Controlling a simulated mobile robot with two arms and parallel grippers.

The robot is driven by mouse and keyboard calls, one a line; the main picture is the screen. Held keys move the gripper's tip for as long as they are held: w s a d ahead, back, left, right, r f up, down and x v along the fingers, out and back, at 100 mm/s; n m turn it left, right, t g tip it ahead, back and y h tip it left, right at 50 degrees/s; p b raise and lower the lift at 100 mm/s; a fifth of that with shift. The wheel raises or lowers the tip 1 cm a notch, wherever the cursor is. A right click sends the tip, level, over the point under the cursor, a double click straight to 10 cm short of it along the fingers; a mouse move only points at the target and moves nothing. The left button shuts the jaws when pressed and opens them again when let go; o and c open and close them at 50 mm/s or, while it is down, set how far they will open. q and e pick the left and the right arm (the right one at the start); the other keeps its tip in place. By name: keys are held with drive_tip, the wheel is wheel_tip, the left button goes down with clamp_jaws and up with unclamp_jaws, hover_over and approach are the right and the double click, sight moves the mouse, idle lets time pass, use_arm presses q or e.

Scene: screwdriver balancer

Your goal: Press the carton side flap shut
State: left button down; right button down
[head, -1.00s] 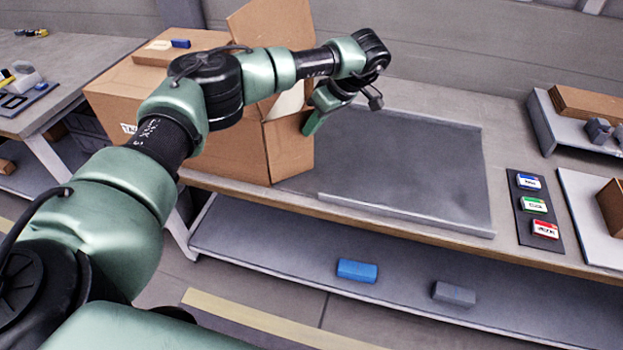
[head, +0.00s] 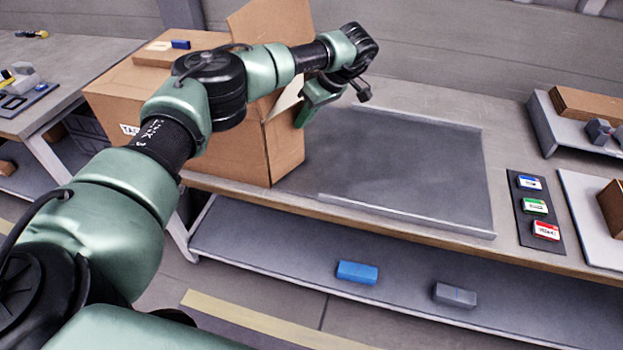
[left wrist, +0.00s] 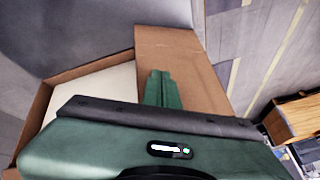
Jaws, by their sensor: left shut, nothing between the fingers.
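My left gripper (head: 301,122) is shut and empty, pointing down at the upper edge of this panel. In the left wrist view its fingers (left wrist: 161,88) lie over the panel; I cannot tell whether they touch. My right gripper is not in view.
A grey mat or tray (head: 400,165) with a low rim leaves clear room right of the carton. Blue, green and red labelled blocks (head: 534,206) sit on a dark strip further right. A blue block (head: 357,272) and a grey block (head: 455,295) lie on the lower shelf.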

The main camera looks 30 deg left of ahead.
use_arm(q)
drive_tip(key=shift+w+a, duration=0.1)
drive_tip(key=shift+a, duration=0.15)
drive_tip(key=shift+a, duration=1.3)
wheel_tip(320, 180, up, 7)
drive_tip(key=p, duration=0.7)
hover_over(296, 111)
drive_tip(key=shift+w+d, duration=0.1)
drive_tip(key=shift+d, duration=0.15)
